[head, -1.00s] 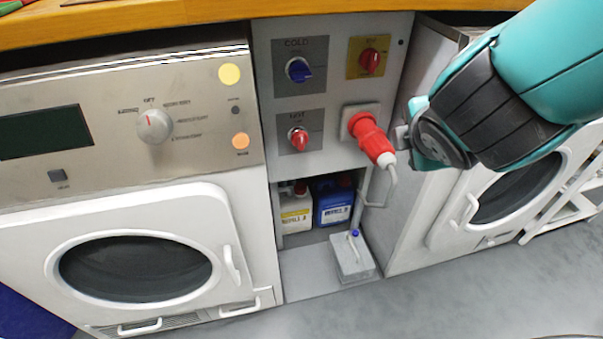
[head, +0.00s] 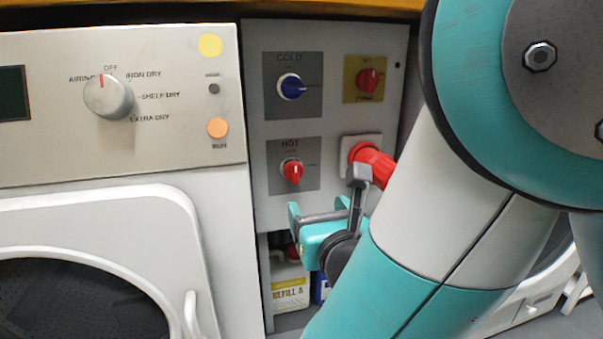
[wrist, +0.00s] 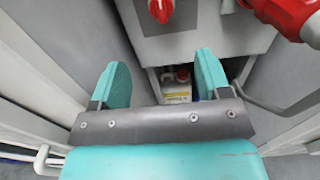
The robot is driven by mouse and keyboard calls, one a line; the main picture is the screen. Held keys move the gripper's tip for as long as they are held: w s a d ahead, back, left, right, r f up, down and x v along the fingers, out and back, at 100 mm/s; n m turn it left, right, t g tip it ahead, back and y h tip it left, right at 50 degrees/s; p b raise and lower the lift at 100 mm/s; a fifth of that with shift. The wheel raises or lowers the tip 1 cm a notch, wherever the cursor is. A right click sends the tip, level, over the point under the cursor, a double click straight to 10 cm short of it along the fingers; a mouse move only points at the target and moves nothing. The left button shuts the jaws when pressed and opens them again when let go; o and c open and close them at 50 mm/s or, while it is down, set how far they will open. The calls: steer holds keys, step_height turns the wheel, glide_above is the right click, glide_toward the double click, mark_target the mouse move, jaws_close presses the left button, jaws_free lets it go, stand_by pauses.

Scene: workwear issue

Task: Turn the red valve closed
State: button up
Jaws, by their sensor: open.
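The red valve knob (head: 291,171) sits on a grey plate marked HOT on the panel. Its white pointer line looks close to upright. In the wrist view the knob (wrist: 161,9) is at the top edge, partly cut off, ahead of and above the space between my fingers. My gripper (head: 318,220) is open and empty, just below the HOT plate in the head view and apart from the knob. In the wrist view both teal fingers of my gripper (wrist: 163,76) stand wide apart with nothing between them.
A blue COLD knob (head: 291,87) is above the valve, and a red switch on a yellow plate (head: 369,79) is upper right. A red plug (head: 370,158) sticks out right of the valve, close to my arm. A white dryer (head: 150,200) stands left; containers (head: 289,290) sit below.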

steer(key=p, duration=1.1)
glide_toward(296, 173)
steer(key=x, duration=0.5)
steer(key=shift+r, duration=0.35)
steer(key=x, duration=0.3)
steer(key=f+b+x, duration=0.1)
steer(key=x, duration=0.1)
steer(key=shift+w+a, duration=0.1)
steer(key=shift+w, duration=0.15)
steer(key=shift+r, duration=0.1)
steer(key=c, duration=0.9)
